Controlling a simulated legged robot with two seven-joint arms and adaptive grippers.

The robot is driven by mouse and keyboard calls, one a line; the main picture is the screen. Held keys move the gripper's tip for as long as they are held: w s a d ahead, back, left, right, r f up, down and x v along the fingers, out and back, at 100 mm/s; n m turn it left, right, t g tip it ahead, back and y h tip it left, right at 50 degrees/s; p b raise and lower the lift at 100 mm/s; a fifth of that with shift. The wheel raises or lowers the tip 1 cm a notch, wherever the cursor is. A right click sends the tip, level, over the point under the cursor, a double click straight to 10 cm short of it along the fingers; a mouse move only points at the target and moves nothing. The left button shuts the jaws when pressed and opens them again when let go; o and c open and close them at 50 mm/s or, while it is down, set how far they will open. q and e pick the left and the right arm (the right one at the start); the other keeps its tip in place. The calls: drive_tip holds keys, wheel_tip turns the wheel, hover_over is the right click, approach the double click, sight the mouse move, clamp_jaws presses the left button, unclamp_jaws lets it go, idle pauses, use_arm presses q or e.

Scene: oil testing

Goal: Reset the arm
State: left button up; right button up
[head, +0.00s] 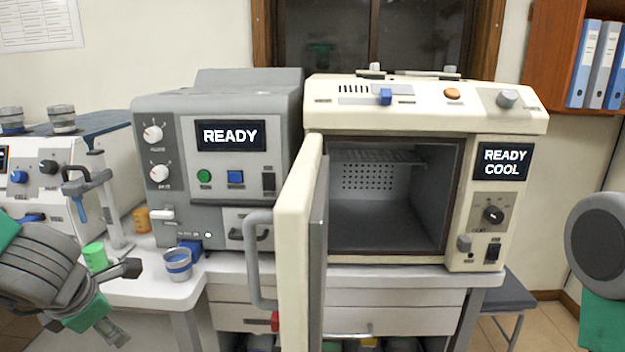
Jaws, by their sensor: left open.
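My left arm comes in at the lower left. Its gripper (122,301) is open and empty, with one dark finger above and one below, in front of the white bench at the left. Part of my right arm (598,245) shows at the right edge, but its gripper is out of view. The cream oven (425,119) stands on the bench with its door (301,240) swung open toward me. Its chamber (385,222) looks empty apart from a wire shelf (375,156). Its display (503,162) reads READY COOL.
A grey machine (225,110) reading READY stands left of the oven. The open door juts past the bench edge. A stool (508,294) stands right.

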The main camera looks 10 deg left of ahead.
use_arm(q)
drive_tip(key=s+d+f+m+g, duration=0.1)
drive_tip(key=s+d+f+m, duration=0.2)
drive_tip(key=f+m, duration=0.55)
drive_tip(key=s+d+f+m, duration=0.2)
drive_tip(key=s+f+m, duration=0.1)
drive_tip(key=f+m, duration=0.5)
drive_tip(key=s+d+f+m+g+h, duration=0.1)
drive_tip(key=s+d+f+m+g, duration=0.1)
drive_tip(key=s+f+m, duration=0.3)
drive_tip(key=s+d+f+m+g+h, duration=0.1)
drive_tip(key=s+d+f+m, duration=0.3)
drive_tip(key=s+m, duration=0.5)
drive_tip(key=shift+s+d+f+g+h, duration=0.3)
drive_tip(key=shift+s+d+f+g, duration=0.1)
drive_tip(key=shift+d, duration=0.3)
drive_tip(key=shift+a, duration=0.2)
